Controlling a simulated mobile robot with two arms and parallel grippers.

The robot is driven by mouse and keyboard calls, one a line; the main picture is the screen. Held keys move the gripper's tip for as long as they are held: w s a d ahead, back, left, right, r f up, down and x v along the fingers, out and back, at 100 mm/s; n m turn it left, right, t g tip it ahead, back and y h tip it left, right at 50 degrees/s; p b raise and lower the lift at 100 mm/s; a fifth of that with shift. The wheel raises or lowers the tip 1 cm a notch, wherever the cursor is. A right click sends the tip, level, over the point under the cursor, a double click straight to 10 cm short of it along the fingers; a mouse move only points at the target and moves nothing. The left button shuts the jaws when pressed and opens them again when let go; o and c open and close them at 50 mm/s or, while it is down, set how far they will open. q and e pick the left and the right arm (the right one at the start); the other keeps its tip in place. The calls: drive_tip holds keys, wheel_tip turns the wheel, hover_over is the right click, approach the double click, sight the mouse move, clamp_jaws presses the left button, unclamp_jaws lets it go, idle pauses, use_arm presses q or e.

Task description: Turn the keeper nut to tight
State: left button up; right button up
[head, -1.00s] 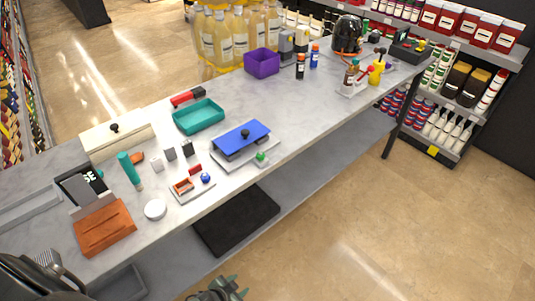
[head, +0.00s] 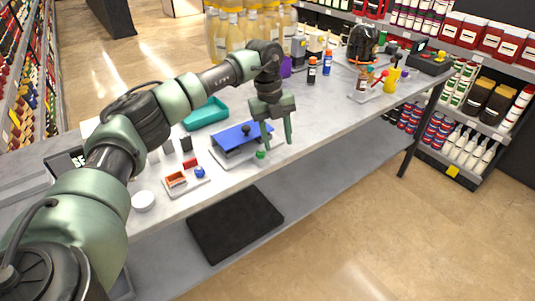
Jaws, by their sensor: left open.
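A low device with a blue lid (head: 236,137) and a black knob (head: 246,130) on top stands on a pale plate near the counter's front edge. A small green knob (head: 261,155), which may be the keeper nut, sits at the plate's right front corner. My left gripper (head: 276,144) is open and empty, fingers pointing down, just right of the blue lid and close to the green knob. I cannot tell its exact height or whether it touches anything. My right gripper is not in view.
A small tray (head: 205,181) with an orange part and a blue knob (head: 199,172) lies to the left. A teal bin (head: 206,114) stands behind. Bottles and a yellow bottle (head: 391,80) stand at the right. My left arm hides much of the left counter.

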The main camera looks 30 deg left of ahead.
sight(261, 152)
use_arm(q)
drive_tip(key=a+r, duration=0.1)
drive_tip(key=a+r+y, duration=0.1)
drive_tip(key=a, duration=0.1)
drive_tip(key=s+a+n+y, duration=0.1)
drive_tip(key=shift+a+r, duration=0.35)
drive_tip(key=shift+r, duration=0.05)
drive_tip(key=shift+s+a+f, duration=0.1)
drive_tip(key=shift+a+f, duration=0.1)
wheel_tip(261, 152, down, 7)
drive_tip(key=shift+d+f+p, duration=0.1)
drive_tip(key=shift+p, duration=0.4)
drive_tip(key=shift+c, duration=0.3)
clamp_jaws()
